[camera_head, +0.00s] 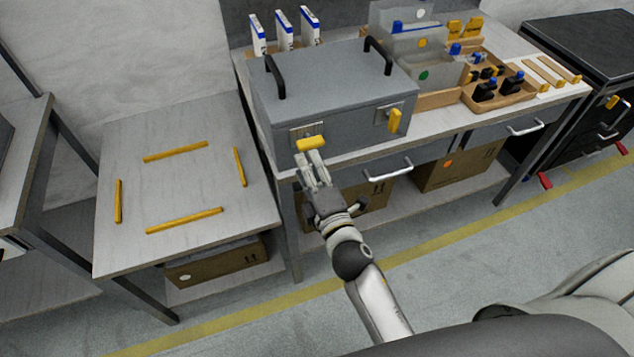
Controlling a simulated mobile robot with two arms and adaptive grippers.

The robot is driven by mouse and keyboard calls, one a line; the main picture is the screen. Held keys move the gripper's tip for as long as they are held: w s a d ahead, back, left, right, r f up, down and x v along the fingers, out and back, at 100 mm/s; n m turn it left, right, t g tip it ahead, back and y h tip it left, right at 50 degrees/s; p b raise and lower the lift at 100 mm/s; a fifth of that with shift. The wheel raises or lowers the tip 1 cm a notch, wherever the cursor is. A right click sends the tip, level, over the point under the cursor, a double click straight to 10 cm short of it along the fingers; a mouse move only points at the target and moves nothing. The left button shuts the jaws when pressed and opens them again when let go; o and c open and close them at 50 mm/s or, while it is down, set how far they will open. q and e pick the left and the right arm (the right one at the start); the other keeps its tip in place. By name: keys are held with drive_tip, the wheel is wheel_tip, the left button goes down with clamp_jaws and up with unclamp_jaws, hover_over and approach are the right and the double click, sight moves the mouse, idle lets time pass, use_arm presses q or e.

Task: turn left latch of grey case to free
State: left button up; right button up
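The grey case (345,100) stands shut on the workbench, with two black handles on its lid. Its left latch (311,143) is a yellow handle lying nearly level on a metal plate on the front face. The right latch (394,120) is a yellow handle standing upright on its own plate. My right gripper (311,158) is at the case's front, its fingertips just below the left latch. The fingers are close together; I cannot tell whether they touch or grip the latch. My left gripper is not in view.
Grey bins (422,62) and a wooden tray (530,92) of small parts stand right of the case. White-and-blue boxes (284,32) stand behind it. A lower table (185,188) at left has yellow strips marking a bare area. Cardboard boxes sit below.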

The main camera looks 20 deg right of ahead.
drive_tip(key=shift+s+d, duration=0.1)
drive_tip(key=shift+s, duration=2.35)
drive_tip(key=s+f+m+g, duration=0.2)
drive_tip(key=s+f+g, duration=0.1)
drive_tip(key=f, duration=0.8)
drive_tip(key=s+a+f+m+g, duration=0.1)
drive_tip(key=s+f+m+g, duration=0.2)
drive_tip(key=f, duration=0.8)
drive_tip(key=s+f+m+g, duration=0.2)
drive_tip(key=s+f, duration=0.2)
drive_tip(key=f, duration=0.7)
drive_tip(key=s+d+f+m+g, duration=0.3)
drive_tip(key=s+f, duration=0.3)
drive_tip(key=s, duration=0.3)
drive_tip(key=s+d+f+m+g, duration=0.3)
drive_tip(key=s+f, duration=0.4)
drive_tip(key=s, duration=0.3)
drive_tip(key=s+d+f+m+g, duration=0.3)
drive_tip(key=s+f, duration=0.3)
drive_tip(key=s, duration=0.4)
drive_tip(key=shift+s+d+f+h, duration=0.2)
drive_tip(key=shift+d+h, duration=0.1)
drive_tip(key=shift+d, duration=0.15)
drive_tip(key=shift+w, duration=0.1)
